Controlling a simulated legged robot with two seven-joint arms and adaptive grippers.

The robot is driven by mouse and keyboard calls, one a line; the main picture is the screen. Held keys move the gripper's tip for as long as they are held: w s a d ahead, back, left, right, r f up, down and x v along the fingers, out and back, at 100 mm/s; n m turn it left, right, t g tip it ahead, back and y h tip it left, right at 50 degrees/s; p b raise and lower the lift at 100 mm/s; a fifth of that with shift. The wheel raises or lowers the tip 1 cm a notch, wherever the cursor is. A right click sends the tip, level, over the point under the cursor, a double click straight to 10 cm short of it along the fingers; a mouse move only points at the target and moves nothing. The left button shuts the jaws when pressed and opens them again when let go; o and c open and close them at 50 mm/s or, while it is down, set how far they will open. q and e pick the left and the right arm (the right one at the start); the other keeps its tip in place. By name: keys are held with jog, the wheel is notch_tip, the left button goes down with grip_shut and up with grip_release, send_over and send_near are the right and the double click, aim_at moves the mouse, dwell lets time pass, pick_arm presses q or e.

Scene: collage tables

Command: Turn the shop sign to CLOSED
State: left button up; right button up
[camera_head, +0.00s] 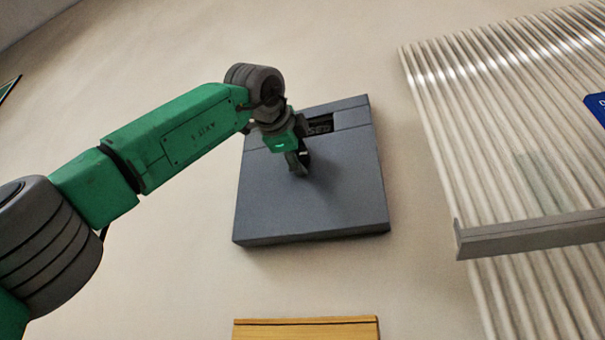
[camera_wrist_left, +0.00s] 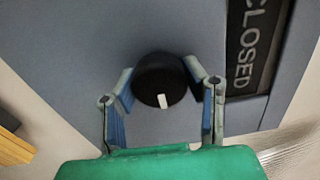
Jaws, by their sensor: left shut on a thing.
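The shop sign is a grey-blue square panel (camera_head: 320,200) on the wall in the head view. In the left wrist view the window (camera_wrist_left: 251,45) reads CLOSED. A round black knob (camera_wrist_left: 160,80) with a white mark sits on the panel (camera_wrist_left: 60,50). My left gripper (camera_wrist_left: 162,85) has its two fingers on either side of the knob and is shut on it. In the head view my left gripper (camera_head: 299,163) is at the panel's upper middle. My right gripper is not in view.
A ribbed pale panel (camera_head: 500,120) with a grey ledge (camera_head: 530,235) stands to the right, with a blue sign (camera_head: 597,106) at its edge. A yellow wooden piece (camera_head: 305,329) is below the sign. Bare wall lies between them.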

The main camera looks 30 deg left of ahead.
pick_arm(q)
jog(key=shift+w+d+f+n, duration=0.1)
jog(key=shift+w+f+n, duration=0.05)
jog(key=shift+f+n, duration=0.15)
dwell(0.4)
jog(key=o, duration=1.2)
jog(key=shift+c, duration=0.2)
jog(key=shift+r, duration=0.1)
jog(key=shift+s, duration=0.2)
jog(key=v, duration=1.1)
jog(key=shift+s, duration=0.35)
